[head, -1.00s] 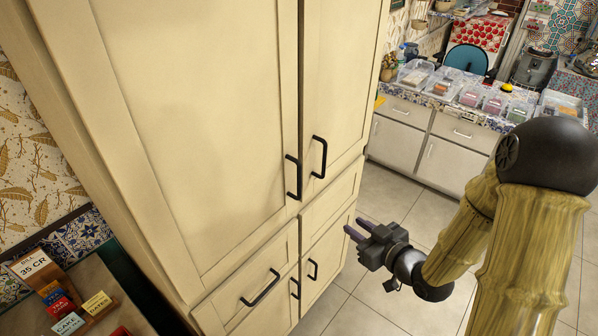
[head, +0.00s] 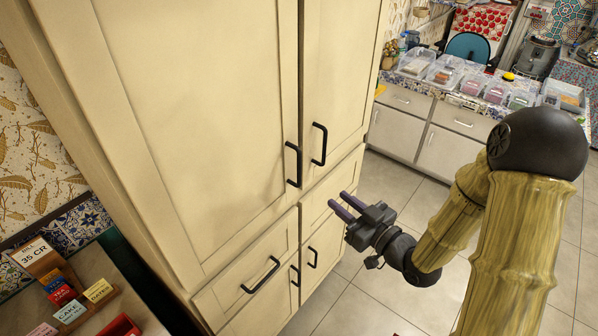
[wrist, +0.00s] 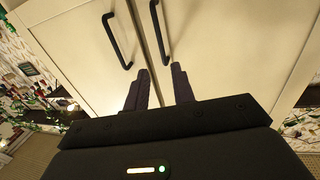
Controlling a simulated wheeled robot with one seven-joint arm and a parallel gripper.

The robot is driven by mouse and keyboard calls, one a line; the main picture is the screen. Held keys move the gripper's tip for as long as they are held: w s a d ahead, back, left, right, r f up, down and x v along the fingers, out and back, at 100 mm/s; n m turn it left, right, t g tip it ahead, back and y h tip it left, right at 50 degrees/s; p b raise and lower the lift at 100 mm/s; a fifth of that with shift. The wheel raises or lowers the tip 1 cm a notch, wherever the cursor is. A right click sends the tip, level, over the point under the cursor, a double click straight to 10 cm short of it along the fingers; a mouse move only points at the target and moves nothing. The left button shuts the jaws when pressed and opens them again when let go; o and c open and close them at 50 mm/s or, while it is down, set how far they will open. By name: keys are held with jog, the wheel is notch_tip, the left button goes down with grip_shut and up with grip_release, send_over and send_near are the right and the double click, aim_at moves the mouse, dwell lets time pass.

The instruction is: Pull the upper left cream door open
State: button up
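The upper left cream door (head: 200,130) is shut and fills much of the head view. Its black bar handle (head: 294,165) stands upright at the door's lower right corner; it shows in the wrist view as the left handle (wrist: 117,42). My gripper (head: 342,207) is below and to the right of this handle, apart from it, with its fingers pointing at the cabinet. In the wrist view my gripper (wrist: 160,85) has its two purple fingers apart with nothing between them. Both upper handles lie beyond the fingertips.
The upper right door (head: 343,70) is shut, its black handle (head: 319,144) close beside the left one. Drawers and lower doors are below. A small rack of labelled cards (head: 75,300) stands at left. Tiled floor is open right of the cabinet.

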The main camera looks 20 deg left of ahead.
aim_at(300, 169)
jog(key=p+x, duration=0.4)
jog(key=x, duration=1.1)
jog(key=shift+a+r, duration=0.1)
jog(key=shift+w+a, duration=0.25)
jog(key=shift+a, duration=0.05)
grip_shut()
